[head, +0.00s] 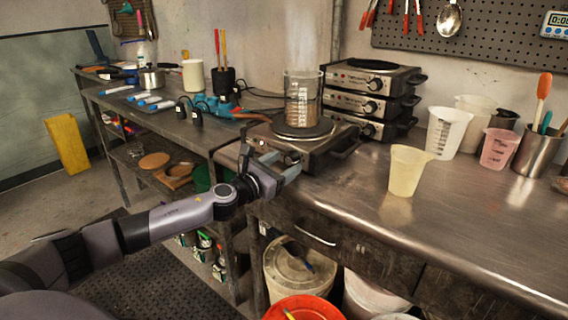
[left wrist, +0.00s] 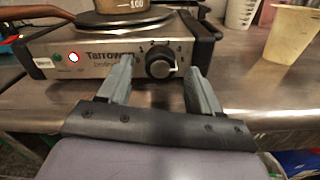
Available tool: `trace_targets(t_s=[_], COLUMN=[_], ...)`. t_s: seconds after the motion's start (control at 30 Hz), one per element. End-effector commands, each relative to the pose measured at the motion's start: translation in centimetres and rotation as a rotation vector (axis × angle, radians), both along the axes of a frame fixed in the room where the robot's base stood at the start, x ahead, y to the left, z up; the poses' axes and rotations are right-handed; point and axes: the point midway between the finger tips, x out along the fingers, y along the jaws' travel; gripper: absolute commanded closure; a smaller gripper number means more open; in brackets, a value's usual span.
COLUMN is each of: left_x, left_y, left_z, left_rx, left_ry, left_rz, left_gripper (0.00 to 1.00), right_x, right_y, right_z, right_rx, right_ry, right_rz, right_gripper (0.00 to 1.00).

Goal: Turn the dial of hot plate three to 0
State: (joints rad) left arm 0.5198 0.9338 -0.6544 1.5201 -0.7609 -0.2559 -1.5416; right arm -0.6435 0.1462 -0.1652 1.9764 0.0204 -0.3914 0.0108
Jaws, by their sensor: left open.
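A hot plate (head: 318,150) with a steel body and black handle stands at the front left edge of the steel counter. A steaming glass beaker (head: 303,100) of brown liquid sits on its round black plate. In the left wrist view the hot plate front (left wrist: 100,62) carries a black dial (left wrist: 160,61) with a pale pointer mark, and a red lit lamp at left. My left gripper (head: 287,166) is open in front of the hot plate. Its fingers (left wrist: 158,78) lie either side of the dial, apart from it. My right gripper is not in view.
Several similar hot plates (head: 371,90) are stacked behind. A yellow cup (head: 407,170), measuring jugs (head: 447,132) and a steel utensil pot (head: 537,152) stand to the right. Buckets (head: 300,270) are below the counter. The counter front right of the hot plate is clear.

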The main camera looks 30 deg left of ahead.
Motion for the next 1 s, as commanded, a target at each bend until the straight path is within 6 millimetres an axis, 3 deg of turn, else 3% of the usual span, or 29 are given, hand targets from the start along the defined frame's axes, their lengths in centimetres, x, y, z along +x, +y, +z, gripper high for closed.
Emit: trace_targets(t_s=[0.43,0.6,1.0], left_x=[0.84,0.82,0.82], left_y=[-0.12,-0.12,-0.16], left_z=[-0.01,-0.01,-0.02], left_rx=[-0.001,-0.001,-0.056], left_ry=[0.000,0.000,0.006], left_rz=[-0.001,-0.001,-0.002], left_gripper=[0.36,0.91,0.92], right_x=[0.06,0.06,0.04], right_y=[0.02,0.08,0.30], right_z=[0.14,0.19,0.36], right_rx=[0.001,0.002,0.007], right_ry=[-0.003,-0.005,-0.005], right_rz=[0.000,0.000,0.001], right_gripper=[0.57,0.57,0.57])
